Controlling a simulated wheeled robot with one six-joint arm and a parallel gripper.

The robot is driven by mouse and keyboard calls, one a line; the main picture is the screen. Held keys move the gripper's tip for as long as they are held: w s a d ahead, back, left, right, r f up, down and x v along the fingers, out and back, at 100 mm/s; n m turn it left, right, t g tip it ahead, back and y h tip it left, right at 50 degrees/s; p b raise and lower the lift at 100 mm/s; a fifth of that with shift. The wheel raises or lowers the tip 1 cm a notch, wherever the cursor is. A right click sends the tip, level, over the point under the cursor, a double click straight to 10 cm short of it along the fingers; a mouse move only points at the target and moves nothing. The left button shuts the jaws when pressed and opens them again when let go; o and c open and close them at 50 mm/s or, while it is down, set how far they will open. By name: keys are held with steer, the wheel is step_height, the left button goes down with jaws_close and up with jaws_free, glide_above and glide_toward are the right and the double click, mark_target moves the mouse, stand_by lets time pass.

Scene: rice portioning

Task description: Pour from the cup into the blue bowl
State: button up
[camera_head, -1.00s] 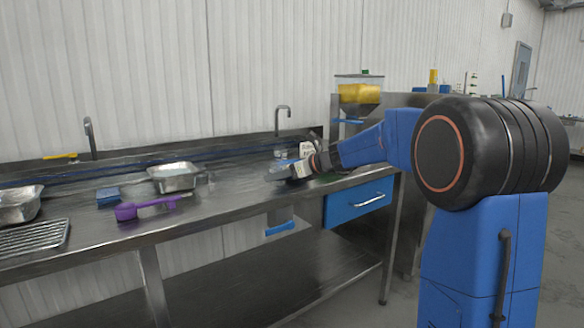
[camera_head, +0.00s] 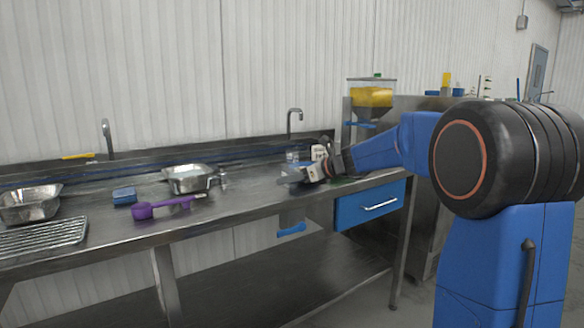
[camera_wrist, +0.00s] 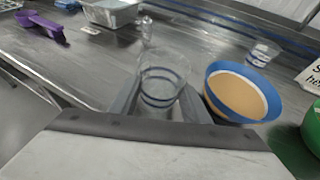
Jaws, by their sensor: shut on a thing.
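A clear cup with blue bands (camera_wrist: 160,84) is between the fingers of my gripper (camera_wrist: 157,95) in the wrist view. My gripper is shut on it, and the cup looks roughly upright. I cannot tell what is inside it. The blue bowl (camera_wrist: 226,68) stands on the steel counter just right of the cup, apart from it, with a light brown inside. In the head view my gripper (camera_head: 302,179) is low over the counter's right part, and the cup and bowl are not clear there.
Another banded clear cup (camera_wrist: 263,52) stands behind the bowl. A green bowl (camera_wrist: 313,130) and a white sign (camera_wrist: 310,76) are at the right edge. A small clear shaker (camera_wrist: 147,30) stands behind the held cup. A purple scoop (camera_head: 160,206) and metal pan (camera_head: 188,180) lie left.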

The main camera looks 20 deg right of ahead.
steer(key=s+r, duration=0.2)
steer(key=s, duration=0.9)
steer(key=shift+a+r, duration=0.15)
steer(key=shift+r, duration=0.2)
stand_by(0.4)
